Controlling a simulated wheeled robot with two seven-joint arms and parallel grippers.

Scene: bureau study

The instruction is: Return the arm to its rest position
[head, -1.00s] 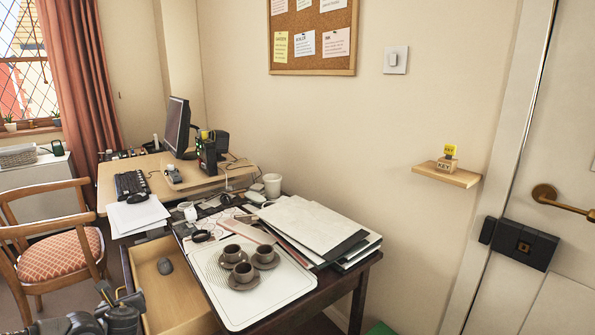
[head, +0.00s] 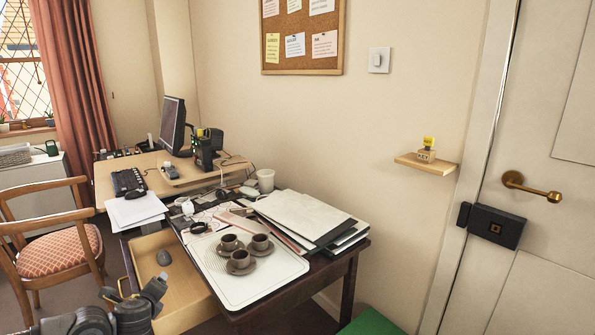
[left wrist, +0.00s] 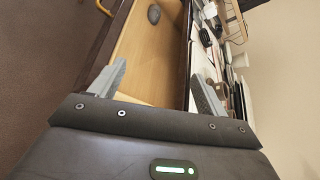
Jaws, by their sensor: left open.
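My left gripper (left wrist: 157,92) is open and empty in the left wrist view, its two grey fingers spread apart over the desk's open drawer (left wrist: 150,65). In the head view, dark links of my left arm show at the bottom left, in front of the drawer (head: 180,296); the fingers cannot be made out there. The drawer is pulled out and holds a grey computer mouse (head: 163,257), which also shows in the left wrist view (left wrist: 154,14). My right gripper is in neither view.
The dark desk (head: 335,268) carries a white tray (head: 270,283) with three brown cups on saucers, and stacked papers (head: 300,212). A wooden chair (head: 50,251) stands left of the drawer. A wall shelf (head: 427,163) and a door (head: 560,220) are at right.

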